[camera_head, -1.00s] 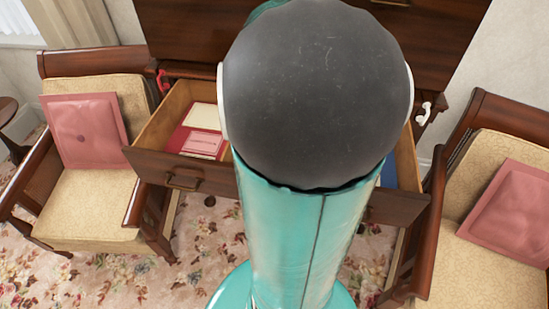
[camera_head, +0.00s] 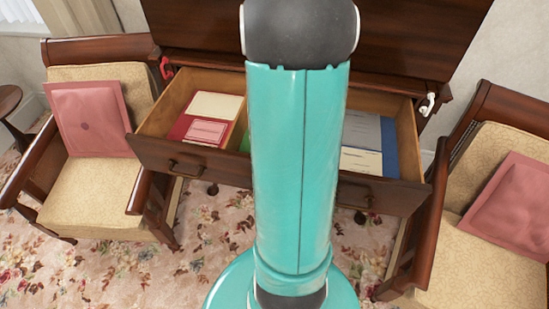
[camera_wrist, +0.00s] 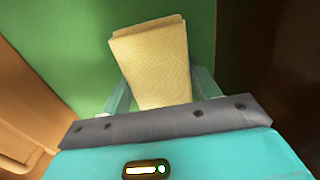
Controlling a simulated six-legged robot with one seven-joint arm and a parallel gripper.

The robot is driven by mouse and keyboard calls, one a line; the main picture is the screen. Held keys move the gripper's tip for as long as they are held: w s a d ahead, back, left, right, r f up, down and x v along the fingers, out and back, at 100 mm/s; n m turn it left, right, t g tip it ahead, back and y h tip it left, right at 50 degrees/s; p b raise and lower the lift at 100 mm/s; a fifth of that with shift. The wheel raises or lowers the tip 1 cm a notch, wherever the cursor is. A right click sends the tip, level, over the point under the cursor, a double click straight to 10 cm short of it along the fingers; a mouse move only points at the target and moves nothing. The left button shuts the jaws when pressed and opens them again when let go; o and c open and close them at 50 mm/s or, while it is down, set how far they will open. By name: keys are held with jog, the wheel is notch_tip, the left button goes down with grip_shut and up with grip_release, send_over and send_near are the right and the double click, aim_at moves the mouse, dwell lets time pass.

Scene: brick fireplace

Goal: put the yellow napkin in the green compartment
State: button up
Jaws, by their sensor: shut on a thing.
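The yellow napkin (camera_wrist: 152,60) is folded and stands out between the two fingers of my gripper (camera_wrist: 160,84) in the wrist view. My gripper is shut on it. The green compartment (camera_wrist: 75,55) fills the background behind the napkin; I cannot tell whether the napkin touches it. In the head view only a sliver of the green compartment (camera_head: 245,141) shows in the open drawer, at the left edge of my arm. My arm hides the gripper and the napkin there.
The open wooden drawer (camera_head: 225,166) has red papers (camera_head: 190,130) on the left and a blue section (camera_head: 389,150) with grey and cream papers on the right. Armchairs (camera_head: 95,205) with pink cushions flank it. A white handset (camera_head: 428,104) is at the right.

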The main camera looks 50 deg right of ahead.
jog(key=shift+f, duration=0.25)
jog(key=shift+f, duration=0.2)
jog(key=o, duration=1)
jog(key=shift+c, duration=0.2)
jog(key=shift+r, duration=0.1)
notch_tip(320, 180, up, 12)
jog(key=shift+r, duration=0.1)
